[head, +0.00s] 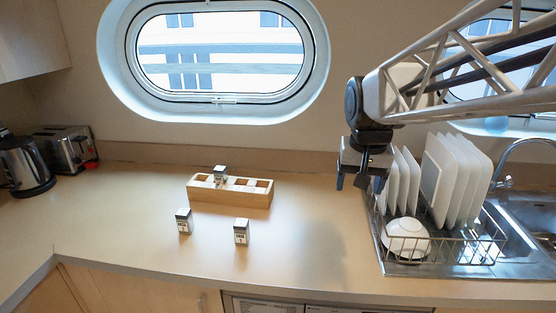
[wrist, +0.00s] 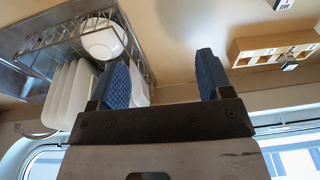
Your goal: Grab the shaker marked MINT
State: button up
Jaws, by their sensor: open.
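Three small shakers with dark tops and white labels show in the head view. One shaker (head: 184,221) stands on the counter at left, and another shaker (head: 241,232) stands to its right. A third shaker (head: 219,174) sits in a slot of the wooden rack (head: 232,197) behind them. The labels are too small to read, so I cannot tell which is MINT. My gripper (head: 359,183) is open and empty above the counter, right of the rack and beside the dish rack. In the wrist view its blue fingers (wrist: 162,80) are apart, with the wooden rack (wrist: 243,44) at right.
A wire dish rack (head: 450,248) with white plates (head: 440,178) and a white bowl (head: 407,238) stands close to my gripper, next to the sink (head: 530,215). A kettle (head: 25,165) and toaster (head: 65,150) stand far left. The counter between the shakers and dish rack is clear.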

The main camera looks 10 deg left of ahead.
jog(key=w+a, duration=0.9)
jog(key=w, duration=0.3)
jog(key=g, duration=0.2)
send_over(219, 168)
jog(key=d, duration=0.1)
notch_tip(219, 168, down, 13)
jog(key=shift+r, duration=0.1)
jog(key=shift+w+a+f, duration=0.1)
jog(key=shift+a+f, duration=0.2)
jog(key=shift+a, duration=0.2)
jog(key=shift+f, duration=1.3)
